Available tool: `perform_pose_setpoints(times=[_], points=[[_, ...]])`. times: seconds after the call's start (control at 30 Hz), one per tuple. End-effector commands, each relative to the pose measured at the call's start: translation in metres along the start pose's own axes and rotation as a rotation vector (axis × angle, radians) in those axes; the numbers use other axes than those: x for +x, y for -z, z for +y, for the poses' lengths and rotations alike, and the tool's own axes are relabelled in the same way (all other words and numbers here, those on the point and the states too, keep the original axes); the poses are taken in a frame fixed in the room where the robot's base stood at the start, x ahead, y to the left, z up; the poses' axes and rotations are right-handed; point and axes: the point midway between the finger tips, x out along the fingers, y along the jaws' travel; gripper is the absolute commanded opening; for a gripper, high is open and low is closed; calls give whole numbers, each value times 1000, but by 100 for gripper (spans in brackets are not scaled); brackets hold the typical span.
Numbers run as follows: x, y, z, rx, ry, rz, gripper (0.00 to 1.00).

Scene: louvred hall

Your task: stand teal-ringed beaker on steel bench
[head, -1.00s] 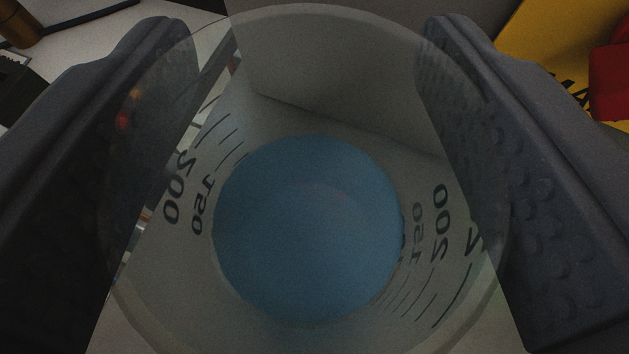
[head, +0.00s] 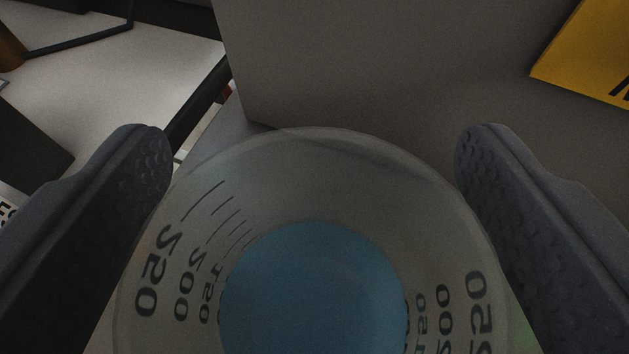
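A clear beaker (head: 300,185) with black graduation marks and blue contents fills the lower middle of the head view, seen from above through its mouth. Its lower side is cut off by the frame, and no teal ring can be made out. My gripper (head: 314,148) is open, with one dark studded finger on each side of the beaker. The fingertips reach past the far rim and stand wider than it there. Whether a finger still touches the glass lower down cannot be told. A grey surface shows beside the beaker; I cannot tell whether it is the steel bench.
A large plain grey block or wall (head: 370,65) rises behind the beaker. A yellow panel (head: 590,60) with black lettering is at upper right. A pale tabletop (head: 130,85) with a dark edge lies at left, with a black bar frame (head: 85,45) and a dark box (head: 30,140).

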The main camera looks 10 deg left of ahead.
Motion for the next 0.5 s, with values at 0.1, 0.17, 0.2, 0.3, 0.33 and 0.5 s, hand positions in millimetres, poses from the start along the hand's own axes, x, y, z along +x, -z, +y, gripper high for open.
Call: perform_pose_setpoints(times=[0.1, 0.17, 0.2, 0.3, 0.33, 0.5], points=[[0, 0, 0, 0, 0, 0, 76], [0, 0, 0, 0, 1, 0, 76], [0, 0, 0, 0, 1, 0, 76], [-1, 3, -1, -1, 1, 0, 76], [-2, 2, 0, 0, 1, -1, 76], [-18, 2, 0, -1, 0, 0, 76]])
